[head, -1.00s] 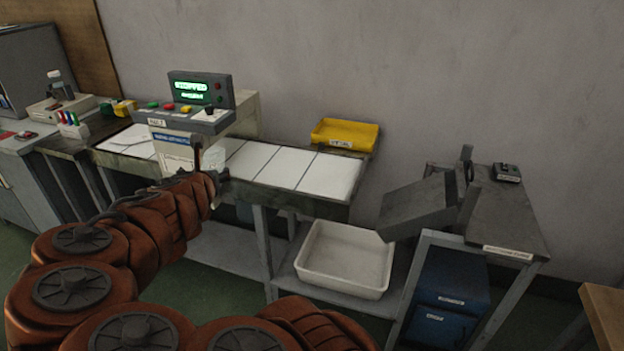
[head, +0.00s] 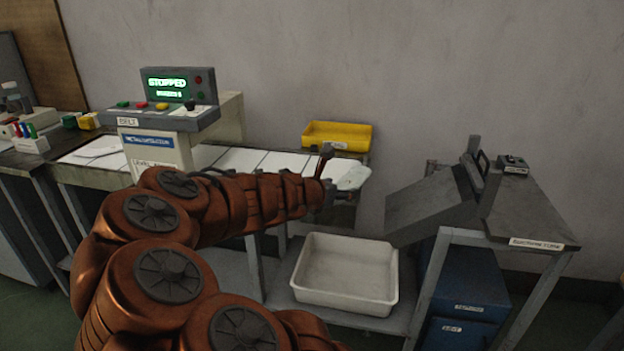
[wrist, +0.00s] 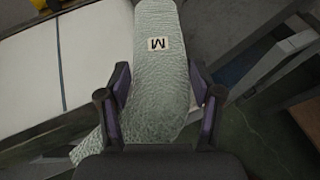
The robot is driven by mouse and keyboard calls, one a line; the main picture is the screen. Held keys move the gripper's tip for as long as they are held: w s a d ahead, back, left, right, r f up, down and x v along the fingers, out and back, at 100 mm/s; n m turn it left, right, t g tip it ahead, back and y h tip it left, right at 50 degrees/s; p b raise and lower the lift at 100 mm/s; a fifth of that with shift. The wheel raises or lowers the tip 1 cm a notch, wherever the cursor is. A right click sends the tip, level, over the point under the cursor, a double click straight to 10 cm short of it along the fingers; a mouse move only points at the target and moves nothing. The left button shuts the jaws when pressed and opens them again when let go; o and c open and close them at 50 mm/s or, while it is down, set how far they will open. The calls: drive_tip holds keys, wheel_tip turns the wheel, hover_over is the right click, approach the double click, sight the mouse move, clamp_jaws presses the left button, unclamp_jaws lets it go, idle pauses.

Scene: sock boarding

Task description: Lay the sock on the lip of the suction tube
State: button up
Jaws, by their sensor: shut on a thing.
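My gripper (head: 327,188) is shut on a pale grey-green sock (head: 353,178), held in the air in front of the belt's right end. In the wrist view the sock (wrist: 157,70) lies between the two fingers, with a white tag marked M on it. Its wide part reaches past the fingertips and its other end hangs to the lower left. The suction tube station (head: 537,244) stands to the right, apart from the sock. A grey sloped box (head: 430,205) and a dark upright frame (head: 480,165) sit on it; I cannot tell the lip clearly.
A white bin (head: 345,305) stands on the low shelf between belt and station. A yellow tray (head: 337,134) is behind the belt (head: 240,160). The control panel (head: 178,98) reads STOPPED. Blue bins (head: 465,300) sit under the station. A small dark device (head: 513,163) is on its top.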

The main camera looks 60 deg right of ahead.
drive_tip(key=w+d, duration=0.3)
drive_tip(key=w+d+f, duration=0.1)
drive_tip(key=w+d, duration=0.6)
drive_tip(key=shift+w+d+f, duration=0.15)
drive_tip(key=shift+d+f, duration=0.15)
drive_tip(key=shift+w+d+r, duration=0.1)
drive_tip(key=shift+w+d, duration=0.2)
drive_tip(key=shift+w, duration=0.05)
drive_tip(key=shift+s+f+b, duration=0.1)
drive_tip(key=shift+f+b, duration=0.5)
drive_tip(key=shift+f, duration=1.25)
drive_tip(key=o, duration=1)
drive_tip(key=shift+o, duration=0.2)
drive_tip(key=shift+r, duration=0.1)
